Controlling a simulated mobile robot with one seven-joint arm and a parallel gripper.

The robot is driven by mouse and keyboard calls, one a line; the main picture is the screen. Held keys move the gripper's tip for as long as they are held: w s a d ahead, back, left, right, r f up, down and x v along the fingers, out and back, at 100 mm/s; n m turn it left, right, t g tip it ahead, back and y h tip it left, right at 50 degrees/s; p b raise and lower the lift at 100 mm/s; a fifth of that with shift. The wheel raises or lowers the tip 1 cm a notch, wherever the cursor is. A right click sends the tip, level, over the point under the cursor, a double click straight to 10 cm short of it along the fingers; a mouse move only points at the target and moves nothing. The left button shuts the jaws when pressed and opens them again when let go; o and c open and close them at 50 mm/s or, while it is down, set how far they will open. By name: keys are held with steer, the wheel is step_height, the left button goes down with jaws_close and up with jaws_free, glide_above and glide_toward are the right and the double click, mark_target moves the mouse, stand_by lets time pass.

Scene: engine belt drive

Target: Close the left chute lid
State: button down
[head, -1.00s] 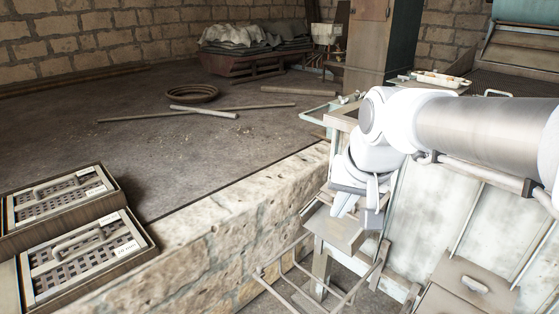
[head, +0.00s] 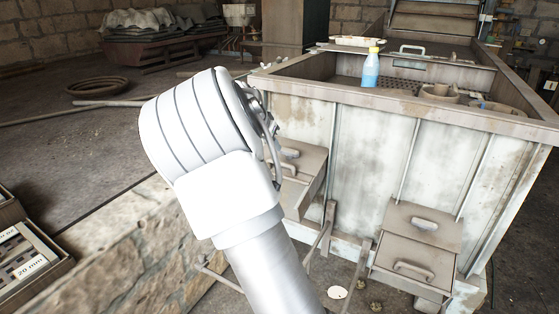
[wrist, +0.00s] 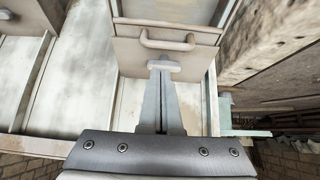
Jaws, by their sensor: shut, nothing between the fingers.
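The left chute (head: 312,190) juts from the pale machine front, partly hidden behind my arm in the head view. Two handles show on it there. In the wrist view its near plate (wrist: 130,60) carries a wide bar handle (wrist: 168,41) and a smaller handle (wrist: 165,67). The plates look laid flat over the chute, but I cannot tell whether the lid is fully seated. My gripper (wrist: 161,66) is shut and empty, its fingertips at the smaller handle; contact is unclear. The arm hides it in the head view.
The right chute (head: 420,240) has two handled plates. A blue bottle (head: 371,68) and a white tray (head: 356,41) stand on top of the machine. A low stone wall (head: 135,245) runs at lower left. Thin rails (head: 326,235) stand below the left chute.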

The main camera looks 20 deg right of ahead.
steer(key=b+x, duration=0.1)
steer(key=x, duration=0.9)
steer(key=shift+b, duration=0.4)
steer(key=s+a+f+b, duration=0.3)
steer(key=s+a, duration=0.2)
steer(key=a, duration=0.2)
steer(key=shift+s+a, duration=0.25)
steer(key=shift+s, duration=0.15)
